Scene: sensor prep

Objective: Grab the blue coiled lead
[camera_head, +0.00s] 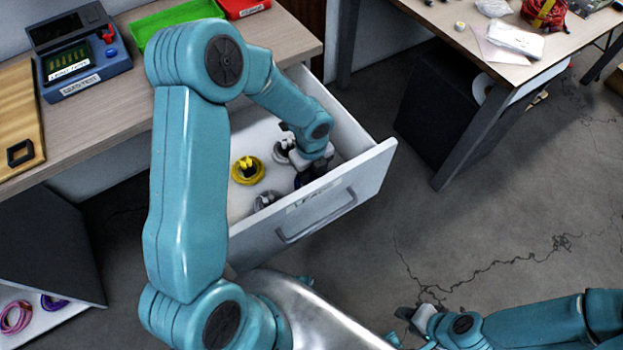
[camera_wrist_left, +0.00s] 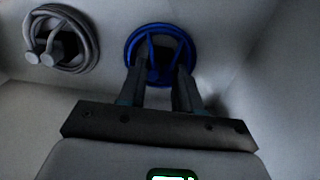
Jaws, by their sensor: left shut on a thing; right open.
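The blue coiled lead (camera_wrist_left: 158,42) lies at the fingertips of my left gripper (camera_wrist_left: 163,72) in the left wrist view, on the pale drawer floor. The gripper is shut on it, with its fingers over the lower part of the coil. My right gripper (camera_head: 408,325) is open and empty, low in the head view, over the floor and away from the drawer.
A yellow coiled lead (camera_head: 247,170) and grey coiled leads (camera_head: 264,202) lie in the drawer; one grey coil (camera_wrist_left: 62,40) is left of the blue one in the wrist view. The drawer walls stand close on the right. A green tray (camera_head: 170,25) sits on the desk above.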

